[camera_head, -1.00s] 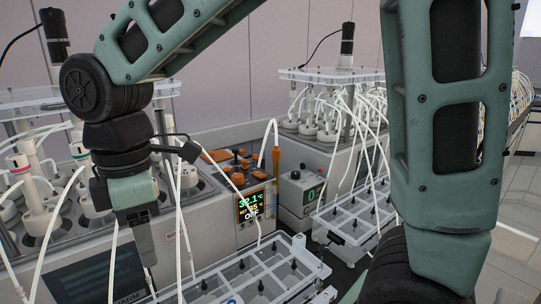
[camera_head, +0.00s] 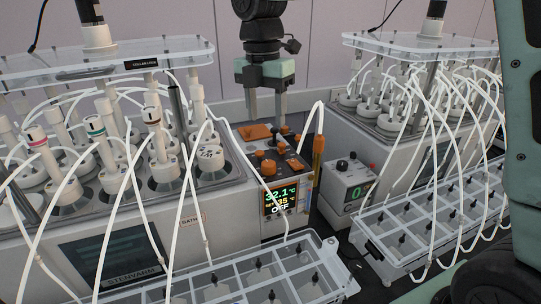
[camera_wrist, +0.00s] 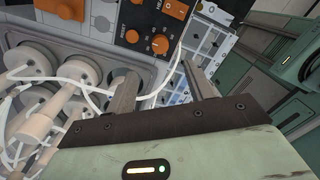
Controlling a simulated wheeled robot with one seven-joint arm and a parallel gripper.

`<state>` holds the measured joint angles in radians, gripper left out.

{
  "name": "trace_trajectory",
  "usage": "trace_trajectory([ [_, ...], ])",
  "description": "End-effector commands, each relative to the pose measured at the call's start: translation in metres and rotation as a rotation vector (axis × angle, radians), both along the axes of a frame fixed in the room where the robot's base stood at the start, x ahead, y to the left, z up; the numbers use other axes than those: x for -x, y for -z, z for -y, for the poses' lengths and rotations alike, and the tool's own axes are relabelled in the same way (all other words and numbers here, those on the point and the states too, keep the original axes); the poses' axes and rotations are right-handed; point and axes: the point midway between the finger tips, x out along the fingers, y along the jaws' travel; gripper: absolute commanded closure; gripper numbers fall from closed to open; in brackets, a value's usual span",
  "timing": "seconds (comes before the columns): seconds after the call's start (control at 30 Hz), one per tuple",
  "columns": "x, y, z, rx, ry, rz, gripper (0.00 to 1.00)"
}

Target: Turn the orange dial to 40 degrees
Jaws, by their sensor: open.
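The orange dial (camera_wrist: 160,45) sits on a dark control panel in the wrist view, with small printed numbers around it. A smaller orange knob (camera_wrist: 132,36) is beside it. In the head view orange knobs (camera_head: 268,167) show on top of the control unit, above a display (camera_head: 282,199) reading 32.1 °C, a set value that looks like 35, and OFF. My gripper (camera_head: 266,118) points down over the back of this panel. Its two fingers are apart and empty, and they also show in the wrist view (camera_wrist: 160,88). The dial lies beyond the fingertips, apart from them.
White tubes (camera_wrist: 80,84) loop close to the fingers. A reactor bath with bottles (camera_head: 165,170) stands left of the panel. A small grey device (camera_head: 347,183) stands right. Clear trays (camera_head: 335,268) lie in front. An orange-topped probe (camera_head: 318,155) rises beside the panel.

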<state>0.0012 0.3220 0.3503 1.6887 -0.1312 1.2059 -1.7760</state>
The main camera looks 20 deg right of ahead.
Motion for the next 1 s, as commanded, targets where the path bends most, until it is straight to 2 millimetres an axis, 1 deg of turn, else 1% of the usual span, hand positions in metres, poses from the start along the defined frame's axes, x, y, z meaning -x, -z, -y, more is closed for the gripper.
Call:
trace_trajectory([
  [0.1, 0.002, 0.025, 0.0, 0.0, -0.001, -0.006, 0.47],
  [0.3, 0.005, 0.066, 0.002, 0.001, 0.0, -0.005, 0.47],
  [0.5, 0.006, 0.099, 0.002, 0.001, 0.0, -0.003, 0.47],
  [0.7, 0.006, 0.115, 0.003, 0.001, 0.001, -0.001, 0.47],
  [1.0, 0.006, 0.118, 0.003, -0.001, 0.001, 0.001, 0.47],
])
